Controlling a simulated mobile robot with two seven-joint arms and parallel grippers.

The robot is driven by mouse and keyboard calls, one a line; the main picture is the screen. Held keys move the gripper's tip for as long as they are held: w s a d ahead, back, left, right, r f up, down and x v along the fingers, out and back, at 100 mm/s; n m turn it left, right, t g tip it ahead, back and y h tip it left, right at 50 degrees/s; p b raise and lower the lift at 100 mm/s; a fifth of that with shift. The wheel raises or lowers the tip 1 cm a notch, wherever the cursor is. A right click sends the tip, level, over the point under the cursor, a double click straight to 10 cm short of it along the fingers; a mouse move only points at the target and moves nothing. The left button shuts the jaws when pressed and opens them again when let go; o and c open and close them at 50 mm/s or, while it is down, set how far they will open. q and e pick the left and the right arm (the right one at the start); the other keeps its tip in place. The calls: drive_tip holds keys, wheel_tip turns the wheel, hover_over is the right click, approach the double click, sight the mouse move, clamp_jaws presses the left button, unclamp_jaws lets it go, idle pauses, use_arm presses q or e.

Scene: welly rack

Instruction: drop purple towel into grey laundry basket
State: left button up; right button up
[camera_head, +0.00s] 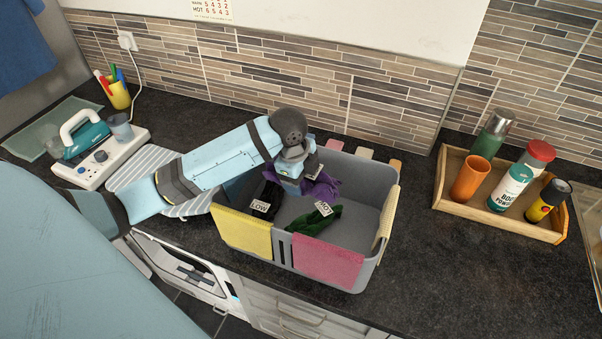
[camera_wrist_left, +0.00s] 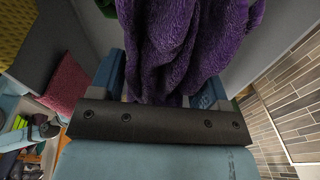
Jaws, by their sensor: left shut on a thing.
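The grey laundry basket (camera_head: 358,185) stands on the dark counter, with a yellow cloth (camera_head: 243,230) and a pink cloth (camera_head: 327,262) over its front. My left gripper (camera_head: 290,182) is over the back left part of the basket, pointing down, shut on the purple towel (camera_head: 322,187). The towel hangs in folds within the basket's outline; whether it touches the bottom is hidden. In the left wrist view the purple towel (camera_wrist_left: 185,45) fills the space between the fingers, with the grey basket wall (camera_wrist_left: 268,35) beside it. My right gripper is not in view.
Inside the basket lie a black cloth tagged LOW (camera_head: 266,200) and a green cloth tagged HOT (camera_head: 315,220). A wooden tray (camera_head: 455,195) of bottles and an orange cup stands right. Counter between basket and tray is clear.

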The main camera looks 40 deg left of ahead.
use_arm(q)
drive_tip(key=o, duration=1.1)
drive_tip(key=shift+c, duration=0.2)
wheel_tip(320, 180, up, 14)
drive_tip(key=s+a+b, duration=0.1)
drive_tip(key=s, duration=0.1)
drive_tip(key=shift+f, duration=0.15)
drive_tip(key=shift+a, duration=0.1)
